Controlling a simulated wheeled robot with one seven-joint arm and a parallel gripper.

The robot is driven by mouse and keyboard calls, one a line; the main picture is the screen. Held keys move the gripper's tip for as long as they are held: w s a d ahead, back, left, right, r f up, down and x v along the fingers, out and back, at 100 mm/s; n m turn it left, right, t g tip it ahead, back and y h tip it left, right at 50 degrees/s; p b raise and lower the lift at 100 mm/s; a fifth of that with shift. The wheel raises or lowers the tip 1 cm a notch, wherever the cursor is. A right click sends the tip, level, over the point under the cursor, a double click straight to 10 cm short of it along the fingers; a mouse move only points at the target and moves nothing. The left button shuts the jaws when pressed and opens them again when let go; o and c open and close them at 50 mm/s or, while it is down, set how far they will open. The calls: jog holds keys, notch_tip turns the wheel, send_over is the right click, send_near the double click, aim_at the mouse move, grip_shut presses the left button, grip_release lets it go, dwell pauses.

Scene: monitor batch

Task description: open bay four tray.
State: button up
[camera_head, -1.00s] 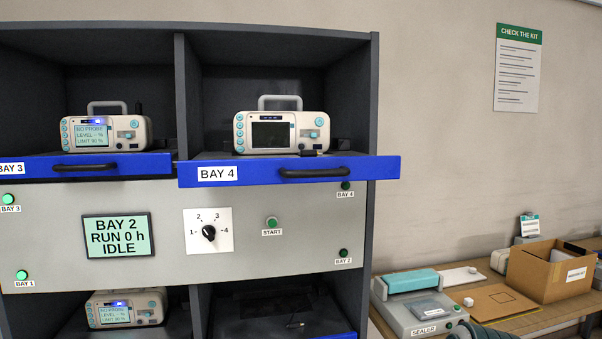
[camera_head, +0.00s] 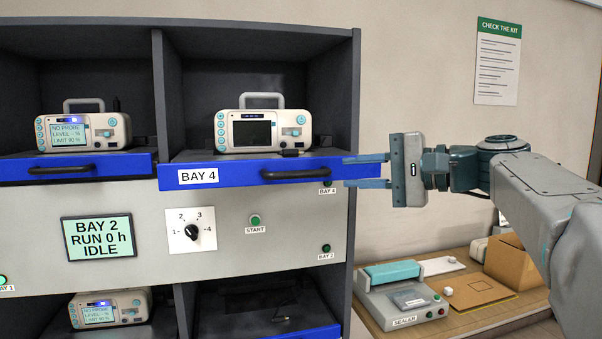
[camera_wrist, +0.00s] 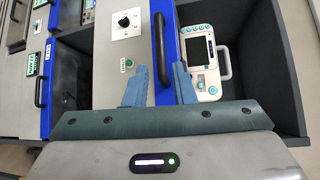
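The bay 4 tray has a blue front (camera_head: 225,176) labelled BAY 4 with a black bar handle (camera_head: 290,174). Its front stands out a little past the cabinet and bears a monitor (camera_head: 262,130) with a dark screen. My gripper (camera_head: 350,171) is open and empty at the right end of this front, to the right of the handle in the head view. In the wrist view the open fingers (camera_wrist: 160,78) point toward the tray, and the handle (camera_wrist: 160,45) lies in line with the gap between them. No contact with the handle shows.
The bay 3 tray (camera_head: 110,169) is at the left, with a monitor (camera_head: 83,131). Below are a panel with a dial (camera_head: 191,232), a START button (camera_head: 255,220) and a display (camera_head: 98,238) reading BAY 2, IDLE. A sealer (camera_head: 402,300) and a box (camera_head: 512,262) stand on the right bench.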

aim_at(302, 175)
jog(key=p+x, duration=0.2)
jog(key=x, duration=0.9)
jog(key=shift+w+a, duration=0.1)
jog(key=shift+a, duration=0.05)
grip_shut()
